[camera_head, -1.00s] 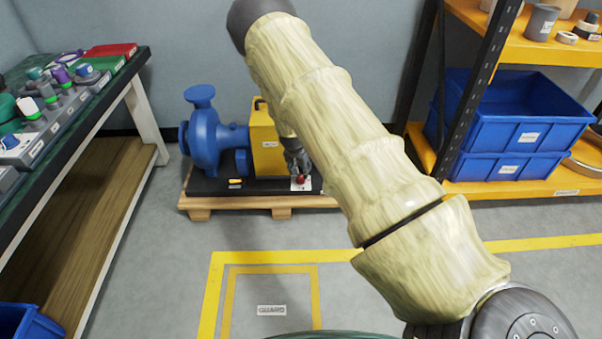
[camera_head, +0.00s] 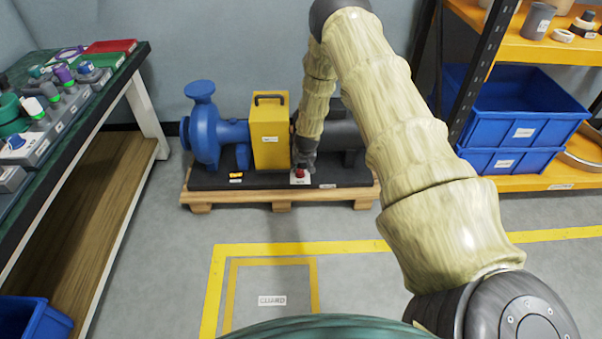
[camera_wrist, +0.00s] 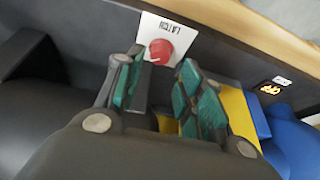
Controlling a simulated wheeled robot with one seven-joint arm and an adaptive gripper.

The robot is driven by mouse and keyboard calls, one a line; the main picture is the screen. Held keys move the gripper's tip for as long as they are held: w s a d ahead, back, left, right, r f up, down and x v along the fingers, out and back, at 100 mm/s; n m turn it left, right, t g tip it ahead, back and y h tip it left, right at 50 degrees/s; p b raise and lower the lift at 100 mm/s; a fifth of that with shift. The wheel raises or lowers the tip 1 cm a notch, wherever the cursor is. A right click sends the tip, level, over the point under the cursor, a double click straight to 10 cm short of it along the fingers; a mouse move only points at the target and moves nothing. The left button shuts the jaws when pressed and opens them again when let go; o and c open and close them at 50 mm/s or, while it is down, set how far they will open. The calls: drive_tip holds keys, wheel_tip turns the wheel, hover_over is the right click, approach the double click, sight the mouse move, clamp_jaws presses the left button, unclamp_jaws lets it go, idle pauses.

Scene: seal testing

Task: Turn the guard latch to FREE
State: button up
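The guard latch is a red round knob (camera_head: 300,173) on a small white plate, low at the front of the pump base. In the wrist view the knob (camera_wrist: 161,50) has a pale pointer line, and the plate (camera_wrist: 178,34) reads LATCH. My gripper (camera_head: 302,158) hangs just above and behind the knob. In the wrist view my gripper (camera_wrist: 163,75) has its fingers apart with nothing between them; the knob lies just beyond the fingertips. I cannot tell whether they touch it. The yellow guard (camera_head: 270,140) with a black handle stands beside my gripper, over the coupling.
The blue pump (camera_head: 205,140) and dark motor (camera_head: 345,135) share a wooden pallet (camera_head: 240,200). A workbench (camera_head: 110,95) stands left, and a yellow shelf (camera_head: 530,182) with blue bins (camera_head: 510,130) stands right. The taped floor square marked GUARD (camera_head: 272,300) is empty.

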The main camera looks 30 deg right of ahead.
sight(300, 172)
drive_tip(key=b+x, duration=0.2)
drive_tip(key=x, duration=0.5)
drive_tip(key=shift+w+f, duration=0.1)
drive_tip(key=shift+f, duration=0.15)
drive_tip(key=c, duration=0.7)
drive_tip(key=shift+c, duration=0.2)
